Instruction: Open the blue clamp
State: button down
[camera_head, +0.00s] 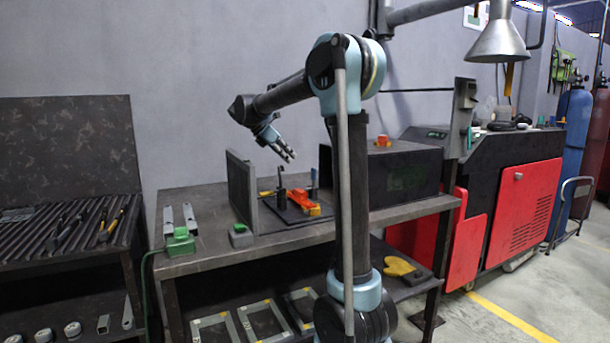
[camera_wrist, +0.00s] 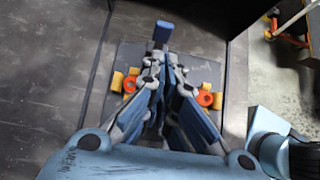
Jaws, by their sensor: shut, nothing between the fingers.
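The blue clamp shows in the head view as a small upright blue handle (camera_head: 314,178) at the right of the dark fixture plate (camera_head: 280,213) on the workbench. In the wrist view its blue end (camera_wrist: 163,31) stands just beyond my fingertips, and the fingers hide what lies below it. My gripper (camera_head: 287,155) is above the fixture, to the upper left of the clamp in the head view. In the wrist view my gripper (camera_wrist: 165,62) is shut and empty. I cannot tell the clamp's lever position.
A dark upright clamp (camera_head: 281,179) and orange-red parts (camera_head: 301,197) are on the fixture. A dark upright panel (camera_head: 241,190) stands left of it and a dark box (camera_head: 405,175) right. A green-and-grey block (camera_head: 240,235) sits at the front of the workbench (camera_head: 200,262).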

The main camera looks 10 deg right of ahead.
jog(key=shift+x, duration=4.95)
jog(key=shift+a+f, duration=0.1)
jog(key=shift+a, duration=0.05)
